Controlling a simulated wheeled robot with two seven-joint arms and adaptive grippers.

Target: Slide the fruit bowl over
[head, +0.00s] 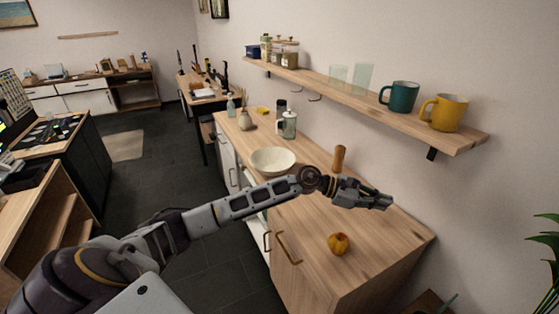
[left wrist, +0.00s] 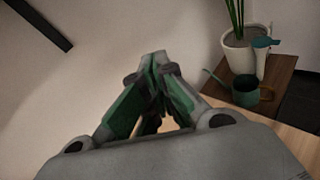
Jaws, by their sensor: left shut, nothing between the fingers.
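The fruit bowl (head: 273,161) is a wide cream bowl. It stands upright on the wooden counter (head: 312,258), left of the middle of the head view, and nothing shows inside it. My left arm reaches across the counter in front of the bowl. My left gripper (head: 388,202) is to the right of the bowl, apart from it, over the right part of the counter. In the left wrist view its fingers (left wrist: 156,62) are closed together with nothing between them. The bowl does not show in the left wrist view. My right gripper is in neither view.
An orange pumpkin-like fruit (head: 338,244) lies on the near counter. A wooden mill (head: 338,158) and a glass jar (head: 288,124) stand near the wall. A shelf (head: 365,97) with mugs hangs above. A potted plant (left wrist: 243,50) and a watering can (left wrist: 245,90) stand beyond the counter's right end.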

